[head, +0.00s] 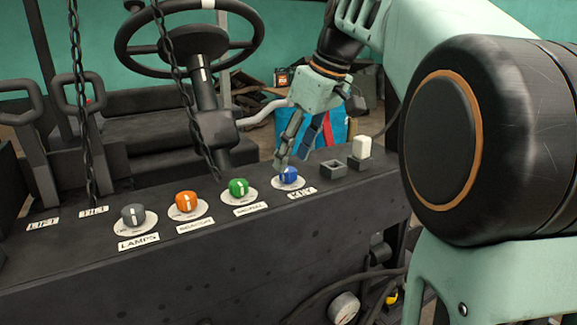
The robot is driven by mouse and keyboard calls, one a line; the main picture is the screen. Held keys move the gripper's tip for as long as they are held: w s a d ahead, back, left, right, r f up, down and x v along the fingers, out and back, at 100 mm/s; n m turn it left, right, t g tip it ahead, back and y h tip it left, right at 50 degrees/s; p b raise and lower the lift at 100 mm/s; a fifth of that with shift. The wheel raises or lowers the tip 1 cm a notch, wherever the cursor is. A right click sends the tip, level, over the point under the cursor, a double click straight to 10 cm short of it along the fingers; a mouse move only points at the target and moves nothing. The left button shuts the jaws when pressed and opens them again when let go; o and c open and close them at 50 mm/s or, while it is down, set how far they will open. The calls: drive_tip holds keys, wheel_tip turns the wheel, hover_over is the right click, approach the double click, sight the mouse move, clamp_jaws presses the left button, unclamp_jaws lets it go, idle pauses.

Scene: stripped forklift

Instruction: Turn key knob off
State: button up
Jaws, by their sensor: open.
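The blue key knob (288,176) sits on a round white plate at the right end of a row of knobs on the dark panel. A white label (302,193) that seems to read KEY lies in front of it. My gripper (294,161) is open and points down at the blue knob from above and behind. Its fingertips are close to the knob's top and partly overlap it in this view. I cannot tell whether they touch it. A pale mark shows on the knob, but its exact angle is too small to read.
Green (239,187), orange (186,201) and grey (133,215) knobs stand left of the blue one. A square socket (334,168) and a white block switch (361,147) are to its right. Chains (182,85) hang at the left, before the steering wheel (190,45).

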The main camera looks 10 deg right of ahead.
sight(287, 169)
drive_tip(key=shift+x, duration=1.55)
drive_tip(key=c, duration=1.2)
drive_tip(key=shift+o, duration=0.2)
